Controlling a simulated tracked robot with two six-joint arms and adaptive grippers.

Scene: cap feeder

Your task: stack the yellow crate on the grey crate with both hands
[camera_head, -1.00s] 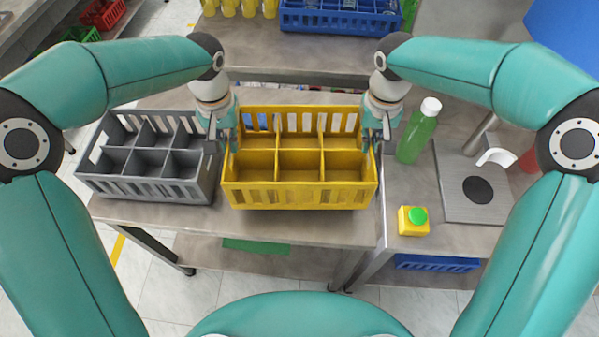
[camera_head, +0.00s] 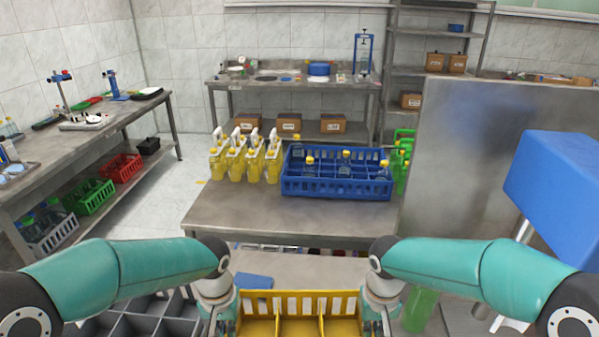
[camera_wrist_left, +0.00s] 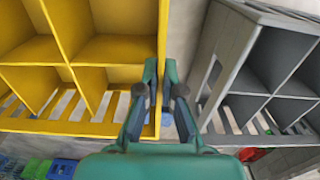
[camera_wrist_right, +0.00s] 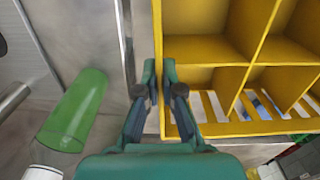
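The yellow crate (camera_head: 300,294), an open box with dividers and slotted sides, shows only its upper part at the bottom of the head view. My left gripper (camera_wrist_left: 160,74) is shut on its left wall, one finger on each side. My right gripper (camera_wrist_right: 159,74) is shut on its right wall in the same way. The grey crate (camera_wrist_left: 224,50), also divided and empty, stands close beside the yellow one on the left, with a narrow gap between. In the head view the grey crate (camera_head: 150,317) is partly cut off and behind my left arm.
A green bottle (camera_wrist_right: 75,110) stands right of the yellow crate. A table (camera_head: 225,212) beyond holds yellow bottles (camera_head: 273,160) and a blue crate (camera_head: 335,188) with bottles. A blue box-shaped part (camera_head: 555,180) and a grey panel (camera_head: 470,150) rise at the right.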

